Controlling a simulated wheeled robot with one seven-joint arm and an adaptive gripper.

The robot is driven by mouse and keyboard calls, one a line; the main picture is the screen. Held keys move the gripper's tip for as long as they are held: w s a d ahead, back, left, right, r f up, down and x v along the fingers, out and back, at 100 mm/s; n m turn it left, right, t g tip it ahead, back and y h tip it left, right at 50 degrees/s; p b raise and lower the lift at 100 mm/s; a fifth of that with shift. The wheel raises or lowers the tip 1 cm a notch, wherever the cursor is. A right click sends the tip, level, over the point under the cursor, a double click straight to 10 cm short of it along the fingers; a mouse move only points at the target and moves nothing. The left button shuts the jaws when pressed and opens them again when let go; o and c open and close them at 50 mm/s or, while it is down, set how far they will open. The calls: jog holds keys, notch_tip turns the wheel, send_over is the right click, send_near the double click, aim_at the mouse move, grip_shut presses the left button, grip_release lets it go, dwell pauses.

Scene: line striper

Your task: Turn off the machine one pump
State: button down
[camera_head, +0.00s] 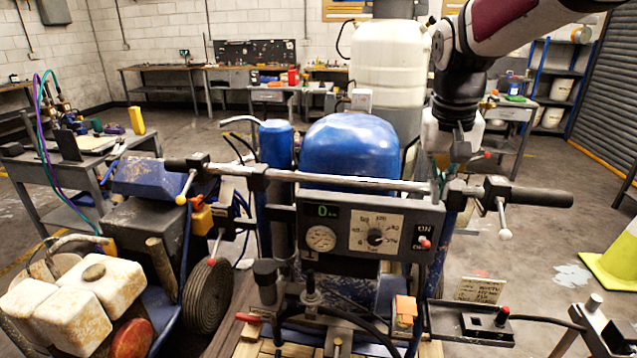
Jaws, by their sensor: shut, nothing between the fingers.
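The line striper in front of me has a grey control panel (345,228) below its blue tank (350,145). A red-tipped toggle switch (424,242) sits at the panel's right end, beside ON and OFF lettering. Its exact position is too small to tell. The panel also has a lit display (322,211) showing 0, a round gauge (321,238) and a dial (375,237). My gripper (462,158) hangs at the upper right, above and behind the handlebar (330,183), apart from the toggle. It is shut and empty; its fingertips are partly hidden.
A black box with a red-topped lever (501,316) sits lower right, near a written card (479,290). A second machine with dirty white containers (75,300) stands left. The right handle (525,194) sticks out sideways. A yellow-green cone (615,262) stands far right.

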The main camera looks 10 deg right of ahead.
aim_at(424, 241)
jog(key=shift+w, duration=0.45)
jog(key=x, duration=1)
jog(key=shift+s, duration=0.1)
jog(key=shift+a+f, duration=0.1)
jog(key=shift+f, duration=0.05)
jog(key=shift+b, duration=0.5)
